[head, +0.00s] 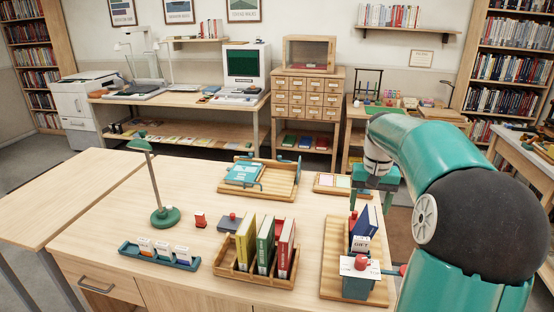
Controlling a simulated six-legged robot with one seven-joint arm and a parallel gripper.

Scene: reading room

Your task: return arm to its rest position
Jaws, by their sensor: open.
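My teal arm rises at the right of the head view and bends over the table (110,215). My gripper (373,200) hangs from its white wrist, pointing down, above the far end of a wooden board (333,270). Its jaws are apart and I see nothing held between them. A blue book (364,228) stands on the board just below the gripper; I cannot tell whether they touch. A teal box (357,287) with a white card and a red knob (361,262) is at the board's near end. My arm hides the right part of the table.
A wooden rack (228,267) holds several upright books. The table's left part is clear.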

